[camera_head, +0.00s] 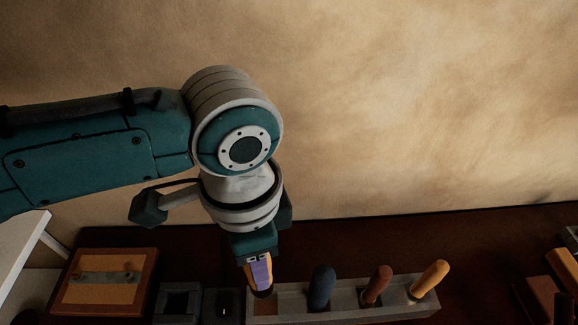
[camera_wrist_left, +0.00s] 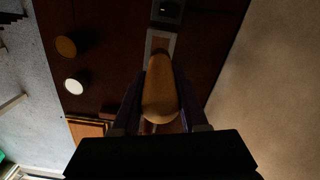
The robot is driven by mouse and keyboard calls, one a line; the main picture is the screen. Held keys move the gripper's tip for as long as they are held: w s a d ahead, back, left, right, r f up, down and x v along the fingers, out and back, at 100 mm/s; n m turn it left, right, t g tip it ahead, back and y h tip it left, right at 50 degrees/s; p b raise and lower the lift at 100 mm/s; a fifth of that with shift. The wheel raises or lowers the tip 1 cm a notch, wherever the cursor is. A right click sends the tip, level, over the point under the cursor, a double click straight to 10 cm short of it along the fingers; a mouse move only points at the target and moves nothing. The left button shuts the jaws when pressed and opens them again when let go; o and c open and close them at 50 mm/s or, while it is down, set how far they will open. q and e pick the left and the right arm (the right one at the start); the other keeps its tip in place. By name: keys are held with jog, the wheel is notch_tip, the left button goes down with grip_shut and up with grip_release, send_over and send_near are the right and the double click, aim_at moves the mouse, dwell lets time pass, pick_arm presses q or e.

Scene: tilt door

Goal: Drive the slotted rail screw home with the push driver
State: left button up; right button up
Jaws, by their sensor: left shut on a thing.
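My left gripper (camera_head: 261,272) is shut on an orange-yellow tool handle (camera_wrist_left: 160,92), seen between its fingers in the left wrist view. In the head view the gripper points down at the left end of the grey tool rack (camera_head: 340,307). The handle's lower end is hidden, so I cannot tell whether its tip is in the rack or which driver it is. A metal rail (camera_head: 105,277) lies across a tan panel on a wooden board (camera_head: 69,305) at the left. Dark screw-like spots show at the rail's ends; their slots are too small to see. My right gripper is not in view.
A blue handle (camera_head: 322,273), a red-brown handle (camera_head: 379,281) and a yellow handle (camera_head: 430,278) stand in the rack, right of my gripper. Two dark blocks (camera_head: 178,302) sit between board and rack. Brown blocks (camera_head: 545,296) lie at the far right. A wall rises behind.

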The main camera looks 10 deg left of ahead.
pick_arm(q)
grip_shut()
